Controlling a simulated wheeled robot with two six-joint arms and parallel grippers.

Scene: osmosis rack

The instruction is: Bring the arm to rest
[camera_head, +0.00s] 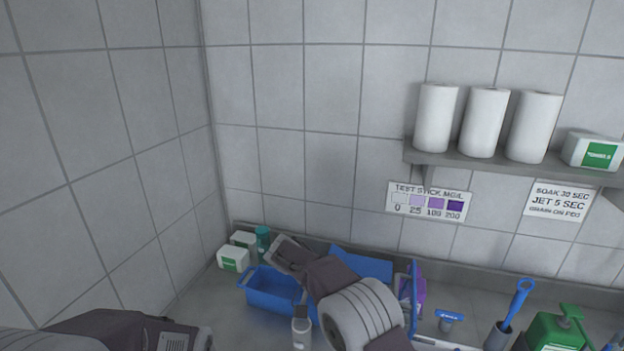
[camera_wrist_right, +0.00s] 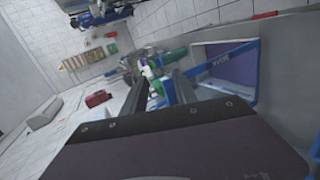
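My right arm (camera_head: 345,300) reaches in from the bottom of the head view. Its gripper (camera_head: 284,248) is over or just behind the blue bin (camera_head: 268,296); I cannot tell its height. In the right wrist view my right gripper's fingers (camera_wrist_right: 160,88) stand apart with nothing visible held between them. My left arm (camera_head: 130,328) shows at the bottom left of the head view, and its fingertips are not clear there.
White and green boxes (camera_head: 233,259) and a teal-capped bottle (camera_head: 263,240) stand at the back left. A small white bottle (camera_head: 301,334) is beside my right arm. A blue-handled brush (camera_head: 519,300) and green bottle (camera_head: 553,333) stand right. A shelf (camera_head: 470,164) holds white rolls.

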